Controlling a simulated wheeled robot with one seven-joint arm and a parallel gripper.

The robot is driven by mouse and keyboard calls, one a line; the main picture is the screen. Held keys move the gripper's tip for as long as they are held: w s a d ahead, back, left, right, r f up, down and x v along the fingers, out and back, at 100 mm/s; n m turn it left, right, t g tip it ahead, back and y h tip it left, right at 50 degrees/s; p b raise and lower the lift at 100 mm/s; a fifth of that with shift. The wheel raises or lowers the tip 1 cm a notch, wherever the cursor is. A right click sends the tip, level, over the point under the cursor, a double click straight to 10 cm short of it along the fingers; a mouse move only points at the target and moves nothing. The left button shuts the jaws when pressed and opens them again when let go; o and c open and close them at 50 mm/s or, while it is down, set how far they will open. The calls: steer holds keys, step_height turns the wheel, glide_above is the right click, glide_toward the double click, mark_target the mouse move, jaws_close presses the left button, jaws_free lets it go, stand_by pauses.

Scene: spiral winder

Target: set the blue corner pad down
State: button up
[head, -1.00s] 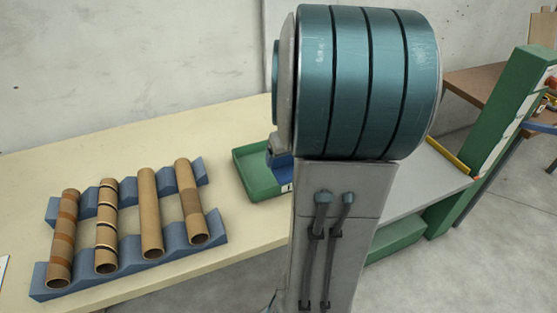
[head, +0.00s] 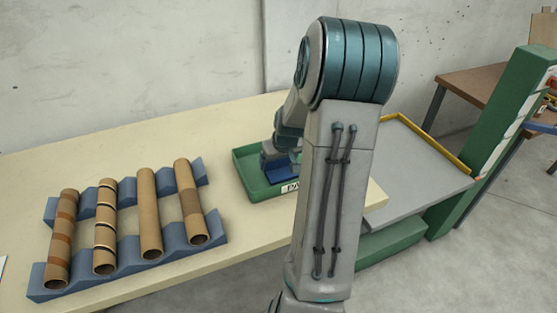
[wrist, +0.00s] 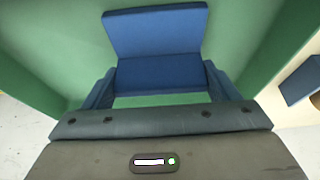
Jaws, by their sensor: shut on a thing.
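The blue corner pad (wrist: 155,35), made of two flat panels meeting at an angle, is in the wrist view between the two fingers of my gripper (wrist: 160,80). The fingers are shut on its sides. Green tray surface (wrist: 50,45) shows around and below it. In the head view my gripper (head: 281,155) points down inside the green tray (head: 243,177), and part of the blue pad (head: 282,176) shows low in the tray. I cannot tell whether the pad touches the tray floor. My arm hides the tray's right side.
A blue rack (head: 130,262) holding several brown tubes (head: 149,225) stands on the cream table (head: 110,145) left of the tray. A grey platform (head: 418,175) with a yellow edge and a green post (head: 495,140) stand to the right. The table behind the rack is clear.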

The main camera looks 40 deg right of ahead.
steer(key=shift+f, duration=0.2)
steer(key=o, duration=0.9)
steer(key=shift+r, duration=0.1)
